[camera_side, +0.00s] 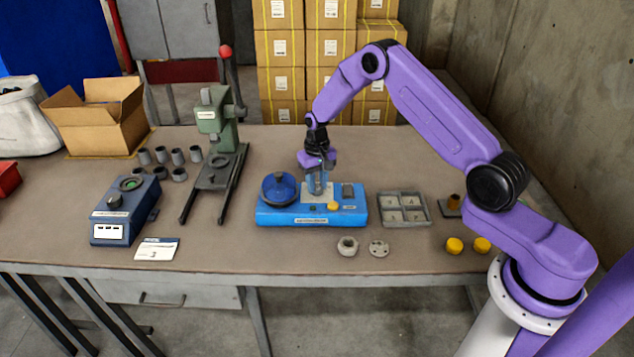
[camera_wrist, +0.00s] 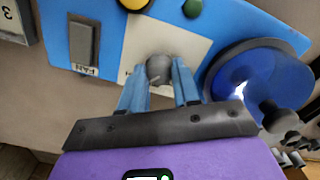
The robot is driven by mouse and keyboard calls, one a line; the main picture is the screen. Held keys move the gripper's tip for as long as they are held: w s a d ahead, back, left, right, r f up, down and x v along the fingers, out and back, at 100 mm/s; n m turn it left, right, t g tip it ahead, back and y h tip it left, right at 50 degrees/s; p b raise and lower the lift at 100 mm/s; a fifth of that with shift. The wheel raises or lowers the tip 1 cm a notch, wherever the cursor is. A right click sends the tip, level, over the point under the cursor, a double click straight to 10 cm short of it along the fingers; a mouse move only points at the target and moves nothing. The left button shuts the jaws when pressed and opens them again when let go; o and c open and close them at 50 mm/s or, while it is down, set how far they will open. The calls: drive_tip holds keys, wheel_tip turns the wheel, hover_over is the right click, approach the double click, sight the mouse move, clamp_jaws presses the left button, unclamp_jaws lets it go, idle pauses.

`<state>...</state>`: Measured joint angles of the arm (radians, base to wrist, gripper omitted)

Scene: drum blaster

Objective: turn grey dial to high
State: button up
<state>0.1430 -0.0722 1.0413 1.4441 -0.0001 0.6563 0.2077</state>
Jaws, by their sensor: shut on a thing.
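The grey dial (camera_wrist: 158,68) sits on the pale plate (camera_wrist: 190,42) in the middle of the blue machine (camera_side: 290,217). My gripper (camera_wrist: 160,78) is over that plate, with its two blue fingers on either side of the dial. The gripper is shut on the dial. In the side view my gripper (camera_side: 318,180) points straight down at the machine. The dial is mostly hidden between the fingers there. Its pointer and the markings on the plate cannot be read.
A blue domed drum (camera_side: 279,188) is left of my gripper, and a grey FAN switch (camera_wrist: 84,42) is on its other side. Yellow (camera_side: 333,206) and green buttons (camera_wrist: 192,8) are on the machine's front. A green press (camera_side: 214,130) stands left. A grey tray (camera_side: 403,209) lies right.

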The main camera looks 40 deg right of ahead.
sight(317, 185)
drive_tip(key=shift+m, duration=0.6)
drive_tip(key=o, duration=1.1)
drive_tip(key=shift+c, duration=0.2)
drive_tip(key=shift+r, duration=0.15)
wheel_tip(317, 185, up, 17)
drive_tip(key=shift+r, duration=0.1)
